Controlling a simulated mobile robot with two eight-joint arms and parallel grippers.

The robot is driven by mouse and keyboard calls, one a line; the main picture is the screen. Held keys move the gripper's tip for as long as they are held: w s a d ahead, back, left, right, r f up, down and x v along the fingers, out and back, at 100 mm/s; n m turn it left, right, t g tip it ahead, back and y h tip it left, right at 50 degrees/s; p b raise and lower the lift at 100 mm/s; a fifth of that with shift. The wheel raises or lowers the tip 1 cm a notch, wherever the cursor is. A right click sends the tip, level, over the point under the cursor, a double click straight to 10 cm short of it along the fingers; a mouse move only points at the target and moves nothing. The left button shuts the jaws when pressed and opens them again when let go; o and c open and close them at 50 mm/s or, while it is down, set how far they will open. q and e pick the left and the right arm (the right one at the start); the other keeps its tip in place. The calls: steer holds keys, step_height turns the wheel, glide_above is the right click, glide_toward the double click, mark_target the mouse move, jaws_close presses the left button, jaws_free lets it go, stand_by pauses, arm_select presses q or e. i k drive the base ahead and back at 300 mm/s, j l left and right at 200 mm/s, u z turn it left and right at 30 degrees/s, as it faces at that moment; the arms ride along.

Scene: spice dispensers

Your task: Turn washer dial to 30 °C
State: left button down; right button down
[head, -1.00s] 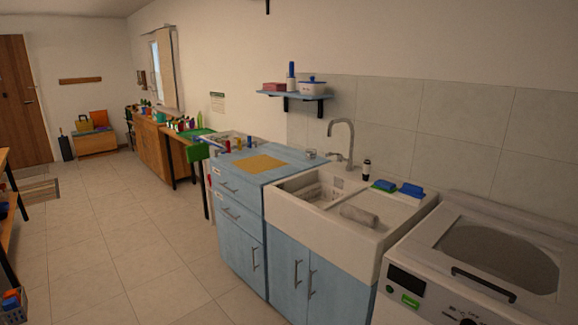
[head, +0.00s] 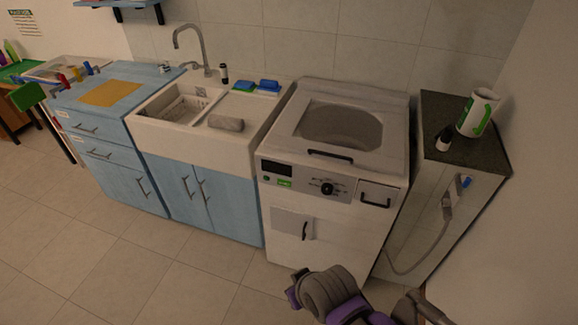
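The white washer (head: 335,215) stands in the middle right of the head view, with a round window in its top lid and a dark handle. Its front panel carries a black round dial (head: 327,188) with small marks around it, too small to read. A dark display (head: 277,168) and a green label (head: 284,183) sit left of the dial. Part of one of my arms, grey and purple, shows at the bottom below the washer, apart from it. Neither gripper can be made out.
A white sink (head: 195,125) on a blue cabinet (head: 213,200) adjoins the washer on the left. On the right, a dark-topped counter (head: 460,150) holds a white-green container (head: 478,112) and a small dark bottle (head: 443,140). A hose (head: 425,250) hangs there. The tiled floor (head: 130,270) at left is clear.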

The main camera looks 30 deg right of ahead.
mark_target(327, 189)
steer(key=z, duration=1.4)
steer(key=i+j+z, duration=0.1)
steer(key=z, duration=0.3)
steer(key=j+z, duration=0.15)
steer(key=z, duration=0.25)
steer(key=i+j+z, duration=0.1)
steer(key=z, duration=0.3)
steer(key=j, duration=0.1)
